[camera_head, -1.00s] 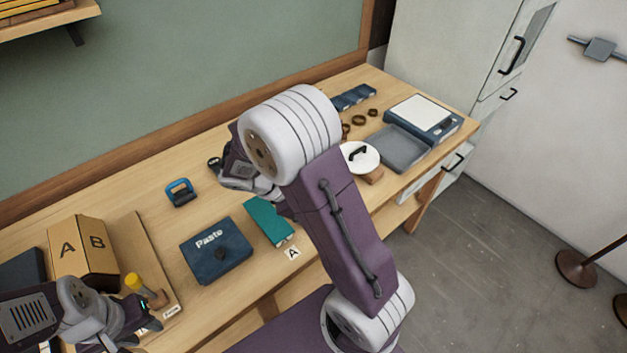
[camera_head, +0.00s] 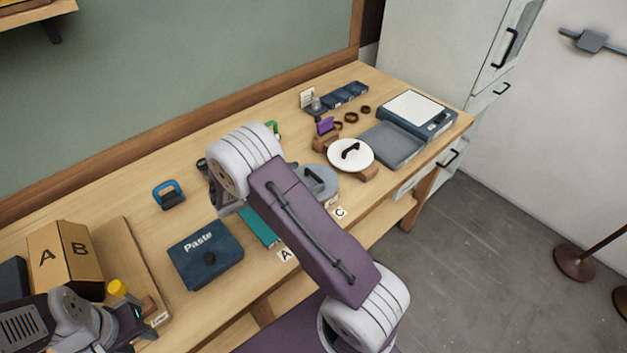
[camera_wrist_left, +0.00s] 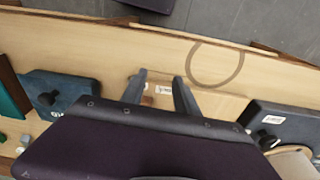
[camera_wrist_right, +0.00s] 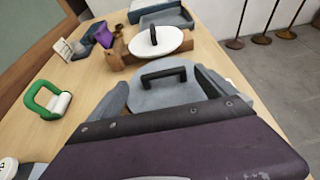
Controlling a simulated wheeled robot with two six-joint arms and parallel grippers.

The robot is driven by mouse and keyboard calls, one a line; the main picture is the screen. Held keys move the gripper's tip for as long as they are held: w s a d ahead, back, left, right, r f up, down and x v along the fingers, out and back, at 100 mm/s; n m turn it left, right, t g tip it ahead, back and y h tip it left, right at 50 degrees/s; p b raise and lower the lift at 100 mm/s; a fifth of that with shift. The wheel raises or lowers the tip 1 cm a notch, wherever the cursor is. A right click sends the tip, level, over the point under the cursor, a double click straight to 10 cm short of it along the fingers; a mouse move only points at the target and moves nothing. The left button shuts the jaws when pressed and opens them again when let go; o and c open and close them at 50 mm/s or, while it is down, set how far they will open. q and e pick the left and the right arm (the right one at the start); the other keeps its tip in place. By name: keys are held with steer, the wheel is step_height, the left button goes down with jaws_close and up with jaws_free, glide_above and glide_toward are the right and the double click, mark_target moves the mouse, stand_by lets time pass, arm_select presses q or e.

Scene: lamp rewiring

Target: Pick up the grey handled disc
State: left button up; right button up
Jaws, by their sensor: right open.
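The grey handled disc (camera_head: 318,180) lies on the bench beside the card marked C, partly covered by my right arm in the head view. In the right wrist view the grey disc (camera_wrist_right: 177,96) lies just ahead, with a black bar handle on top. Contact cannot be told. In the head view its fingers are hidden behind the arm. My left gripper (camera_wrist_left: 162,88) is open over the bench's front edge, far from the disc.
A white handled disc (camera_head: 350,155) sits on a wooden block behind the grey one. A green-handled thing (camera_wrist_right: 48,100) lies to the left. A scale (camera_head: 415,115), a grey tray (camera_head: 394,148), a Paste box (camera_head: 205,255) and a blue-handled thing (camera_head: 168,194) are on the bench.

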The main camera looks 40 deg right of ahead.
mark_target(312, 175)
steer(key=x, duration=0.4)
steer(key=shift+s+d, duration=0.15)
steer(key=shift+s, duration=0.05)
steer(key=c, duration=1.6)
steer(key=shift+c, duration=0.2)
steer(key=shift+r, duration=0.1)
steer(key=r, duration=0.4)
steer(key=shift+s+r, duration=0.2)
steer(key=shift+s, duration=0.15)
steer(key=s+a+r, duration=0.1)
steer(key=s+r, duration=0.5)
steer(key=s, duration=0.5)
steer(key=shift+a+r, duration=0.25)
